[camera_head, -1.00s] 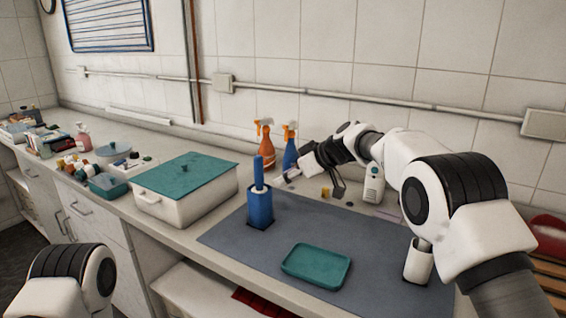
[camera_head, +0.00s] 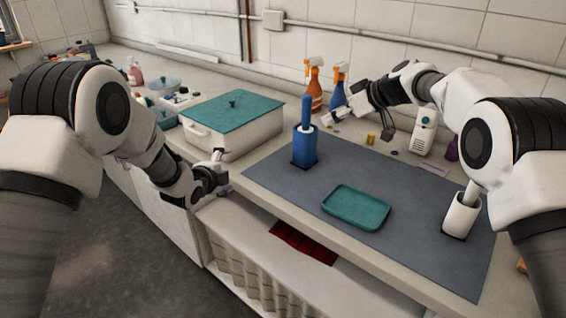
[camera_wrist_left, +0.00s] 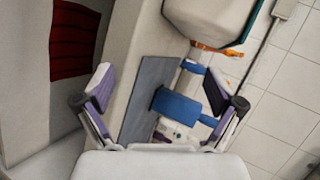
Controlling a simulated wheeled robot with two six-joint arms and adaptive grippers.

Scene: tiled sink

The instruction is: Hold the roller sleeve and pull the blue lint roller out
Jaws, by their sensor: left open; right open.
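The blue lint roller (camera_head: 306,112) stands upright with its handle up in the blue roller sleeve (camera_head: 305,150), at the back left of the grey mat. My left gripper (camera_head: 222,173) is open and empty by the counter's front edge, left of the sleeve and apart from it. In the left wrist view the sleeve (camera_wrist_left: 180,107) lies beyond and between the open fingers. My right gripper (camera_head: 358,128) is open and empty, right of and behind the lint roller, apart from it. The roller's lower part is hidden inside the sleeve.
A teal tray (camera_head: 357,207) and a white holder (camera_head: 461,216) are on the grey mat (camera_head: 270,178). A white box with a teal lid (camera_head: 232,108) stands left of the mat. Orange (camera_head: 312,92) and blue (camera_head: 338,90) spray bottles stand behind. An open shelf lies below the counter.

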